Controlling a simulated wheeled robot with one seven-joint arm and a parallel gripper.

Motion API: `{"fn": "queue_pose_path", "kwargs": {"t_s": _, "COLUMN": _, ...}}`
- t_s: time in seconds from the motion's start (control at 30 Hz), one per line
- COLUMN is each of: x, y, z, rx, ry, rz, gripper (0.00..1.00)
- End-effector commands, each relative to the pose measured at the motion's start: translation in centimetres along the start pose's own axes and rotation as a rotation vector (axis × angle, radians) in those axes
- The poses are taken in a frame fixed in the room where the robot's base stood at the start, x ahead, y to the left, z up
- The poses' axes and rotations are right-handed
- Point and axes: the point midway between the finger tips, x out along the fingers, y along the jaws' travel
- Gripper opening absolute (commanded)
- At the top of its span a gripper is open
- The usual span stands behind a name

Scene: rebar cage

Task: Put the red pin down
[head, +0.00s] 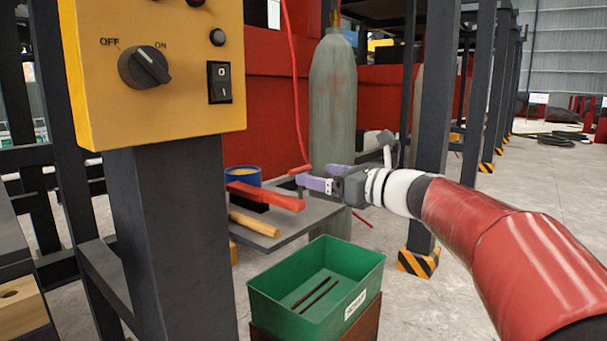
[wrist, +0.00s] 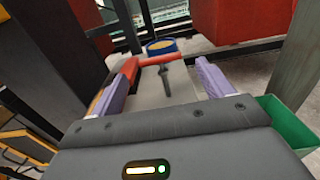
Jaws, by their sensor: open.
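The red pin shows in the wrist view as a red crossbar (wrist: 157,60) with a dark stem running from it towards me. In the head view its red bar (head: 300,169) shows just beyond the purple fingertips, and its stem is not clear there. My gripper (head: 316,175) is open at the grey shelf's right end, its fingers apart. In the wrist view the pin's stem lies in the gap between the fingers (wrist: 164,72), with clear space on the right side. I cannot tell whether the stem stands or lies on the shelf.
The grey shelf (head: 298,213) carries a blue cup (head: 243,177), a red tool (head: 268,196) and a yellow wooden handle (head: 255,222). A green bin (head: 262,305) with dark rods stands below in front. A grey gas cylinder (head: 333,95) stands behind; a yellow switch box (head: 150,100) is at left.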

Motion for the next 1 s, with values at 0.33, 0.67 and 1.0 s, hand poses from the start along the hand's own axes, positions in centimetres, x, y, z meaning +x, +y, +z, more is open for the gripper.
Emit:
{"fn": "queue_pose_path", "kwargs": {"t_s": 0.33, "x": -4.2, "y": 0.0, "z": 0.0, "rx": 0.001, "ry": 0.000, "rz": 0.000, "gripper": 0.80}}
{"fn": "queue_pose_path", "kwargs": {"t_s": 0.67, "x": -4.5, "y": 1.0, "z": -0.7, "rx": -0.050, "ry": 0.037, "rz": 0.007, "gripper": 0.80}}
{"fn": "queue_pose_path", "kwargs": {"t_s": 1.0, "x": -13.1, "y": 13.0, "z": -14.3, "rx": -1.038, "ry": 0.622, "rz": 0.336, "gripper": 0.80}}
